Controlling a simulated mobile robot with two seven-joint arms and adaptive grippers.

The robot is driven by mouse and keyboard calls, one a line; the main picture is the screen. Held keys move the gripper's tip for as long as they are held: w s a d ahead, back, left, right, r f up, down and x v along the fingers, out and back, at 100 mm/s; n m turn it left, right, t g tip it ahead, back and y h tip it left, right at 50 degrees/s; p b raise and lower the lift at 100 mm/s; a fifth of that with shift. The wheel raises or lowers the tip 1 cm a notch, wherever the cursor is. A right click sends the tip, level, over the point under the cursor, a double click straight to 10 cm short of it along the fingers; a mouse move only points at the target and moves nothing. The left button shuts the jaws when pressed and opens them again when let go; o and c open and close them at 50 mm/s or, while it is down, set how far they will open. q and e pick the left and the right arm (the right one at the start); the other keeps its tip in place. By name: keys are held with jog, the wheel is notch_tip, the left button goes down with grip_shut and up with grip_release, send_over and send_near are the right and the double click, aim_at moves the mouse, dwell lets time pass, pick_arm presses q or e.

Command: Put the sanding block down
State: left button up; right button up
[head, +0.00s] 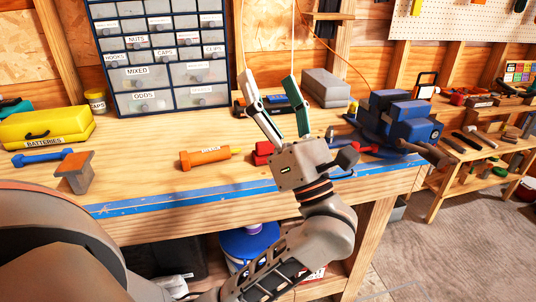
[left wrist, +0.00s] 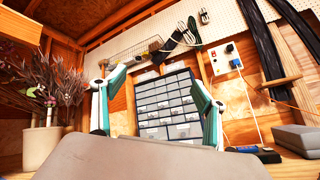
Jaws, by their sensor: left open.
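My left gripper (head: 270,78) is open over the bench, its two fingers apart and pointing up and away. Nothing is between them. In the left wrist view the open fingers (left wrist: 150,85) stand on either side of the drawer cabinet. A block with a rust-orange top and a grey-brown body (head: 75,172) is near the bench's front edge at the left, well away from this gripper. It looks like the sanding block, but I cannot be sure. My right gripper is not in view.
The wooden workbench (head: 130,187) holds a yellow batteries case (head: 46,125), an orange tube (head: 205,157), a grey box (head: 325,88) and a blue machine (head: 400,118). The drawer cabinet (head: 163,75) stands behind. Bare bench lies between the rust-topped block and the orange tube.

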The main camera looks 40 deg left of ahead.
pick_arm(q)
jog(key=w+a+f+t+h, duration=0.1)
jog(key=w+a+f+h, duration=0.15)
jog(key=f, duration=0.35)
jog(key=w+a+f+t+h, duration=0.1)
jog(key=w+f+h, duration=0.25)
jog(key=f, duration=0.25)
jog(key=n+g+h, duration=0.1)
jog(key=h, duration=0.4)
send_near(271, 147)
jog(key=x, duration=0.3)
jog(key=shift+a+r+b, duration=0.25)
jog(key=shift+a+b, duration=0.15)
jog(key=shift+a, duration=0.05)
jog(key=shift+w+a+f, duration=0.1)
jog(key=shift+w+f, duration=0.15)
jog(key=shift+f, duration=0.05)
jog(key=x, duration=0.7)
jog(key=shift+w, duration=0.25)
jog(key=shift+r, duration=0.1)
jog(key=c, duration=1.4)
